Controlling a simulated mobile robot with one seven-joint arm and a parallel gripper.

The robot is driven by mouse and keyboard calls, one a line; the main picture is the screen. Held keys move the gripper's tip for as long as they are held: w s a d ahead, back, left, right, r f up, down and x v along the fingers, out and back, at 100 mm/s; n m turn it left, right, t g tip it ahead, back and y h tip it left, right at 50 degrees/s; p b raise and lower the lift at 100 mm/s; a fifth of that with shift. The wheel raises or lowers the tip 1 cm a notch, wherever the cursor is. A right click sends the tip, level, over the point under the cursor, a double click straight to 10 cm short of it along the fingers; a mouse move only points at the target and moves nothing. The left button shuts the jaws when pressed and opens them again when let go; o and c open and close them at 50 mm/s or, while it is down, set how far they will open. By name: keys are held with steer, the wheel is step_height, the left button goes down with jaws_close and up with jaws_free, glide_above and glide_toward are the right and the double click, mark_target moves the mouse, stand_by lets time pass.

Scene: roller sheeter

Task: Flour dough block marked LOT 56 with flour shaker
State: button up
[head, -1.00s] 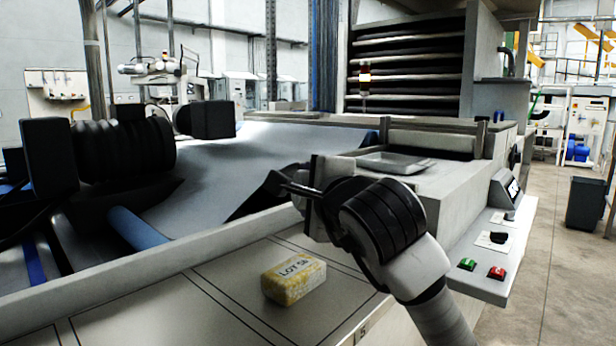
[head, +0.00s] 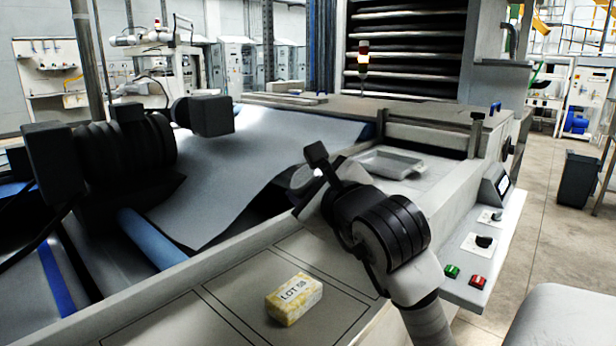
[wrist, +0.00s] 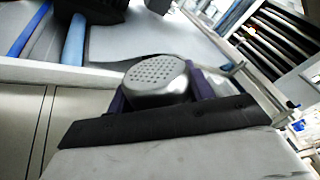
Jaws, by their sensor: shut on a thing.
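My gripper (head: 312,172) is shut on the flour shaker (wrist: 158,78), a metal shaker with a perforated round top. In the head view the shaker (head: 302,177) shows partly, at the gripper's left side; the rest is hidden by the gripper. The dough block (head: 294,299) is pale yellow and lies flat in an outlined area of the front ledge. Its white label starts with LOT 5; the last digit is too small to read surely. The gripper is raised above and behind the block, apart from it.
A shallow metal tray (head: 392,163) sits on the machine top right of the gripper. A grey sheet (head: 215,180) slopes down from the conveyor behind a raised rail. Black roller units (head: 125,145) stand at left. Green and red buttons (head: 465,276) are at right. The ledge left of the block is clear.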

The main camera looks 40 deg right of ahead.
steer(key=r+m+p, duration=0.1)
steer(key=p, duration=0.1)
steer(key=r+m+p, duration=0.2)
steer(key=p, duration=0.1)
steer(key=d+r+m+p, duration=0.1)
steer(key=r+p, duration=0.1)
steer(key=p, duration=0.1)
steer(key=shift+s+r+m+t, duration=0.2)
steer(key=shift+s+m+t, duration=0.1)
steer(key=shift+m, duration=0.1)
steer(key=r+m+p, duration=0.1)
steer(key=m+p, duration=0.1)
steer(key=p, duration=0.1)
steer(key=shift+d+r+p, duration=0.25)
steer(key=shift+r+p, duration=0.05)
steer(key=shift+r, duration=0.05)
steer(key=shift+s+d+r+m+t+y+p, duration=0.1)
steer(key=shift+r+m+t+y+p, duration=0.2)
steer(key=shift+m+p, duration=0.35)
